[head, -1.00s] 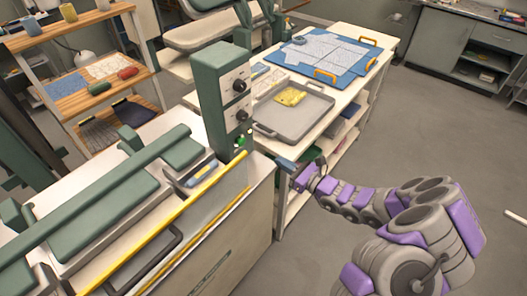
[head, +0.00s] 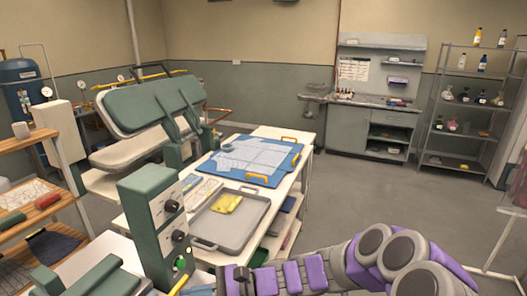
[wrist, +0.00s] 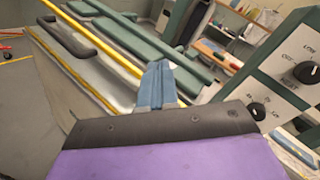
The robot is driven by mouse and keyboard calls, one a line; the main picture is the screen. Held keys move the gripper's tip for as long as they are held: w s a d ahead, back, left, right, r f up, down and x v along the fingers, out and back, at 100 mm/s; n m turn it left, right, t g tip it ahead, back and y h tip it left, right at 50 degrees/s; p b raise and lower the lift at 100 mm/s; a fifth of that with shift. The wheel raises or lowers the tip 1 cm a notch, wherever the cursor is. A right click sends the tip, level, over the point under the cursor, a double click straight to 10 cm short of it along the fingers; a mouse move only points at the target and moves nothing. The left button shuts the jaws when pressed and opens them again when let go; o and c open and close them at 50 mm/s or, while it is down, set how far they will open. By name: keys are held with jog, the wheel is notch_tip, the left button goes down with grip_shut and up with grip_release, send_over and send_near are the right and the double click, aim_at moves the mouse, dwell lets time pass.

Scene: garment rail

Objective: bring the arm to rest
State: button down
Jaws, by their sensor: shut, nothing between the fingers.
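My gripper (wrist: 155,85) shows in the wrist view as blue-grey fingers closed together, with nothing between them. It is in front of the green press machine with its yellow edge strip (wrist: 95,40). I cannot tell from this view whether it touches the machine. In the head view my purple and grey arm reaches in from the lower right, and the gripper (head: 202,290) is at the bottom edge, partly cut off, just below the green control box (head: 155,215).
A white table (head: 262,133) holds a grey tray (head: 211,241) with a yellow cloth (head: 228,203) and a blue board with papers (head: 285,178). A wooden shelf (head: 40,135) stands at left and a metal rack (head: 452,140) at back right. Open floor (head: 385,210) lies to the right.

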jog(key=s+d+r+n+g+h, duration=0.1)
jog(key=s+d+n+h, duration=0.25)
jog(key=s, duration=0.35)
jog(key=s+d+n+g+h, duration=0.1)
jog(key=s+d+n+h, duration=0.25)
jog(key=s, duration=0.25)
jog(key=s+d+f+n+t+h, duration=0.1)
jog(key=s+d+h, duration=0.4)
jog(key=d, duration=0.6)
jog(key=s+d+f+n+t+h, duration=0.1)
jog(key=s+d+h, duration=0.4)
jog(key=d, duration=0.6)
jog(key=shift+s+d+n+t, duration=0.35)
jog(key=shift+n+t, duration=0.05)
jog(key=shift+t, duration=0.2)
